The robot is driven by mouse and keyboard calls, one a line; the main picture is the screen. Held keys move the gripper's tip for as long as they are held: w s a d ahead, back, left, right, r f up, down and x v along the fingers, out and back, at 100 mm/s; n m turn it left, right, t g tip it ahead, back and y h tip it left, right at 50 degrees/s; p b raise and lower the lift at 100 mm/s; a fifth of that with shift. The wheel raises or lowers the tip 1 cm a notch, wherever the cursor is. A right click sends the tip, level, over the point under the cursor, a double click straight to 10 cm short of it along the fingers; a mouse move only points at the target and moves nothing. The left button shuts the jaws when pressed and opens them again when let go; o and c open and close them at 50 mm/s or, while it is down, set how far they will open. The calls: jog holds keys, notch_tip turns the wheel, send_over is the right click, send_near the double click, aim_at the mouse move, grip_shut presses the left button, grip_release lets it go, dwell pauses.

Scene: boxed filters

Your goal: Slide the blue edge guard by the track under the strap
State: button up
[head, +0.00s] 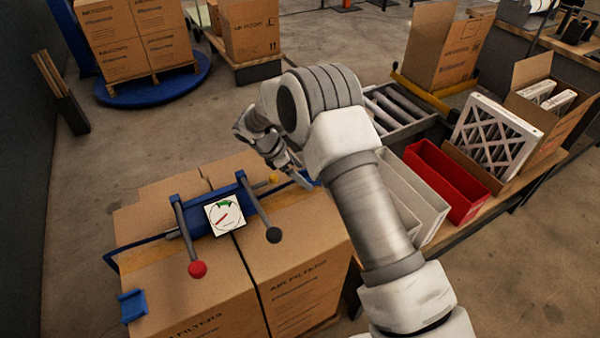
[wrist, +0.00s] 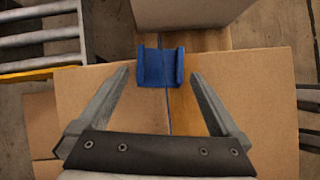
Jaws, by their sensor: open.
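A blue channel-shaped edge guard (wrist: 158,70) sits at the edge of a cardboard carton (wrist: 92,105) in the wrist view, over a strip of tape. My gripper (wrist: 160,74) is open, with one finger on each side of the guard and a gap to it; contact is not visible. In the head view my gripper (head: 293,172) is at the far right of the carton stack (head: 180,290), and my arm hides part of that side. A dark strap (head: 250,272) runs across the carton top. A second blue edge guard (head: 132,306) is at the front left edge.
A blue tool with a dial (head: 225,215), a red-knobbed lever (head: 197,268) and a black-knobbed lever (head: 273,235) stands on the cartons. A roller track (head: 400,108) is to the right, also in the wrist view (wrist: 45,36). A red bin (head: 445,180) is beyond my arm.

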jog(key=p+v, duration=0.2)
jog(key=v, duration=1.5)
jog(key=s+d+r+m+y+p, duration=0.25)
jog(key=d+r+m, duration=0.25)
jog(key=d+r, duration=0.55)
jog(key=s+d+r+m, duration=0.6)
jog(key=s+d+r, duration=0.15)
jog(key=r, duration=0.25)
jog(key=s+d+r+m+t+y+p, duration=0.1)
jog(key=s+d+m+p, duration=0.1)
jog(key=s+d+m, duration=0.3)
jog(key=s+d+r+m+t+y+p, duration=0.1)
jog(key=s+d+m, duration=0.4)
jog(key=s, duration=0.8)
jog(key=shift+s+d+r+m+t+y+p, duration=0.15)
jog(key=shift+s+r+m+t+y+p, duration=0.3)
jog(key=shift+r+m+y, duration=0.35)
